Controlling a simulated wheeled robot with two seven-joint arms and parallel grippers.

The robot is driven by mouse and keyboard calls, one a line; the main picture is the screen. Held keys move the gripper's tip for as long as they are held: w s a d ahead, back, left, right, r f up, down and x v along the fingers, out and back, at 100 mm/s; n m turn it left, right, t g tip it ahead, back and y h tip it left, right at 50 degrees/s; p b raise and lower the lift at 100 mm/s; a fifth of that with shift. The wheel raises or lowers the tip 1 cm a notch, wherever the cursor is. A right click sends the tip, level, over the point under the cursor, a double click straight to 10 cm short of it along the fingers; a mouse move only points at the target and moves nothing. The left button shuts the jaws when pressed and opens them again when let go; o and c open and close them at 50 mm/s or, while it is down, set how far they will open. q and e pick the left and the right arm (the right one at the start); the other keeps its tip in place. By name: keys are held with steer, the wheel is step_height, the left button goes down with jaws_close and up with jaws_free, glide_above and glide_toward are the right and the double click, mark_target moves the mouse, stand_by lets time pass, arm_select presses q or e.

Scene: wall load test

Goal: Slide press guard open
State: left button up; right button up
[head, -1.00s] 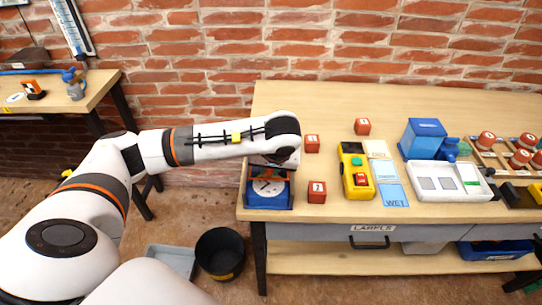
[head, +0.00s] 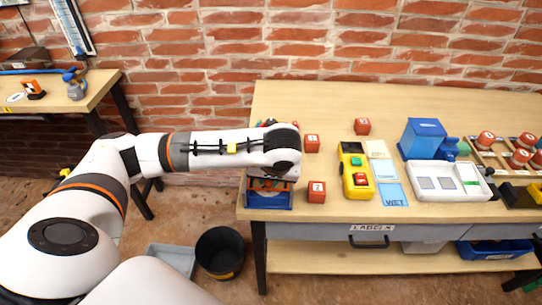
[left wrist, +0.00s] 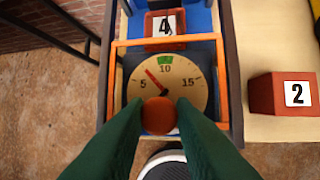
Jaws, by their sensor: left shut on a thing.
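The press (head: 268,202) is a blue box at the left front of the workbench. In the left wrist view its round dial (left wrist: 185,84) has a red needle between 5 and 10. A red block marked 4 (left wrist: 158,22) sits behind the dial. The guard (left wrist: 222,75) is a thin orange frame around the dial, with its far bar across the block. My left gripper (left wrist: 158,112) is shut on the guard's round orange knob (left wrist: 158,118), over the dial's near edge. In the head view my wrist hides the fingers and most of the press.
Red blocks (head: 317,191) stand just right of the press. A yellow button box (head: 348,180), cards, a white tray (head: 449,193) and a blue box (head: 424,137) lie farther right. A black bin (head: 219,252) stands on the floor left of the bench.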

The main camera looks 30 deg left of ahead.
arm_select(q)
steer(key=shift+s+d, duration=0.2)
steer(key=shift+s, duration=0.25)
steer(key=o, duration=0.9)
steer(key=shift+c, duration=0.2)
step_height(320, 180, up, 7)
steer(key=p, duration=0.3)
steer(key=shift+p, duration=0.35)
